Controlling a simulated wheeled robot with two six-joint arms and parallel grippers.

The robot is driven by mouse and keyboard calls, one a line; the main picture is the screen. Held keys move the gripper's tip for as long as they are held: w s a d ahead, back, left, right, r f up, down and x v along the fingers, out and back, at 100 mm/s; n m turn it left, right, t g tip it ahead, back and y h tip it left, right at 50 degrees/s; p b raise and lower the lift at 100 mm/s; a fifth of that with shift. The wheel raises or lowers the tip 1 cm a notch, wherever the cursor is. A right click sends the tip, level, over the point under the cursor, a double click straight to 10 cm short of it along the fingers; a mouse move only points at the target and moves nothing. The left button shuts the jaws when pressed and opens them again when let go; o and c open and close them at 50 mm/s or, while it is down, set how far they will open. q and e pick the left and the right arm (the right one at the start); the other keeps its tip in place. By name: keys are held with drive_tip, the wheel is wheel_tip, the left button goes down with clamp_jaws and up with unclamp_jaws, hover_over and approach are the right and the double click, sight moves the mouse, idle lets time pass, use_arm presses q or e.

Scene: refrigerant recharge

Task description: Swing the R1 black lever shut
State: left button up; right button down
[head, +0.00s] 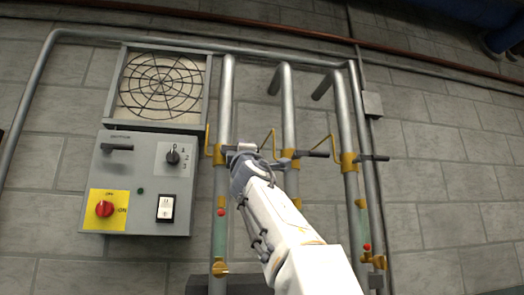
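Three vertical pipes carry brass valves with black levers. No R1 label is legible, so I cannot tell which lever is R1. The left pipe's valve (218,155) is beside my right gripper (243,149), which covers its lever area. The middle pipe's black lever (318,154) points right, roughly horizontal. The right pipe's black lever (376,158) also points right, roughly horizontal. My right gripper is at the left valve; its fingers are too small and overlapped to show whether they hold anything. My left gripper is out of view.
A grey control box (140,180) with a red knob (104,209) hangs left of the pipes, under a fan grille (160,85). Thin yellow rods (267,142) stand out near the valves. My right arm hides the lower middle pipe.

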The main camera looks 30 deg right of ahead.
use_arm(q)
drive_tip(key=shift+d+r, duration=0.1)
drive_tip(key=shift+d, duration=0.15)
use_arm(e)
drive_tip(key=shift+w+n, duration=0.1)
drive_tip(key=shift+n, duration=0.2)
drive_tip(key=c, duration=0.8)
unclamp_jaws()
drive_tip(key=shift+o, duration=0.2)
use_arm(q)
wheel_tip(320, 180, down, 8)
drive_tip(key=b, duration=0.7)
drive_tip(key=shift+b, duration=0.4)
use_arm(e)
drive_tip(key=v, duration=1)
drive_tip(key=shift+s+f, duration=0.2)
drive_tip(key=shift+s, duration=0.05)
